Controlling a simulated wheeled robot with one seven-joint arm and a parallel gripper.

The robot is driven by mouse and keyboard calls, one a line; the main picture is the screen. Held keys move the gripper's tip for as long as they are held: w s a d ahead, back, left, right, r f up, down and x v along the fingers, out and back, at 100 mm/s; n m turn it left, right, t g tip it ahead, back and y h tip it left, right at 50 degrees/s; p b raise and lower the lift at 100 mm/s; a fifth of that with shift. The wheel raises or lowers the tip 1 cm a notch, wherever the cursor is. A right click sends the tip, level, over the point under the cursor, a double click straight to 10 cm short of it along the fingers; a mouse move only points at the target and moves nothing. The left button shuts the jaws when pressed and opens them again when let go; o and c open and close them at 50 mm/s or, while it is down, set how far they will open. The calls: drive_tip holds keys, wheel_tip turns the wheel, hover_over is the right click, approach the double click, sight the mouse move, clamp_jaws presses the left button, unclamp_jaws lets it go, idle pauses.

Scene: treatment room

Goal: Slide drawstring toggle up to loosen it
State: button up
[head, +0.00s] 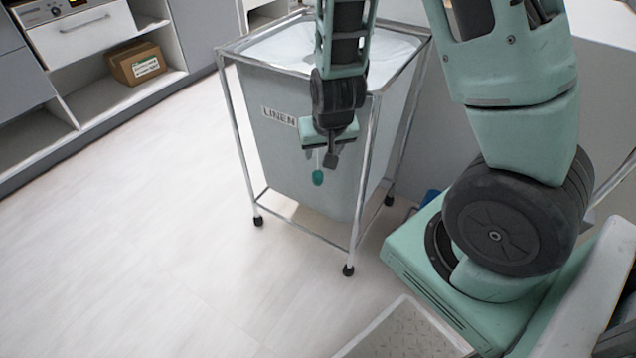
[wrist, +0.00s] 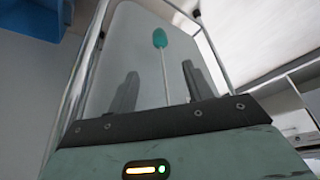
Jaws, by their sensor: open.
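A small teal toggle (head: 318,177) hangs at the lower end of a thin pale cord in front of the grey linen bag (head: 285,150). My gripper (head: 331,158) points down at the bag's front, just above the toggle and a little to its right in the head view. In the wrist view the toggle (wrist: 160,38) lies beyond the fingertips, and the cord (wrist: 165,75) runs between the two fingers. My gripper (wrist: 159,78) is open, with nothing between its fingers but the cord. The cord's upper end is hidden behind my gripper.
A metal frame (head: 239,146) on casters surrounds the bag, with a post close to the right of my gripper. A "LINEN" label (head: 279,116) is on the bag. Shelves with a cardboard box (head: 136,63) stand at the left. The floor (head: 150,230) between is clear.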

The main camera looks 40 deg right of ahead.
sight(318, 171)
drive_tip(key=b+x, duration=0.4)
drive_tip(key=x, duration=1)
drive_tip(key=shift+f+b, duration=0.3)
clamp_jaws()
wheel_tip(318, 171, up, 4)
drive_tip(key=p, duration=0.4)
drive_tip(key=shift+r, duration=0.2)
drive_tip(key=shift+f, duration=0.1)
unclamp_jaws()
drive_tip(key=shift+a, duration=0.1)
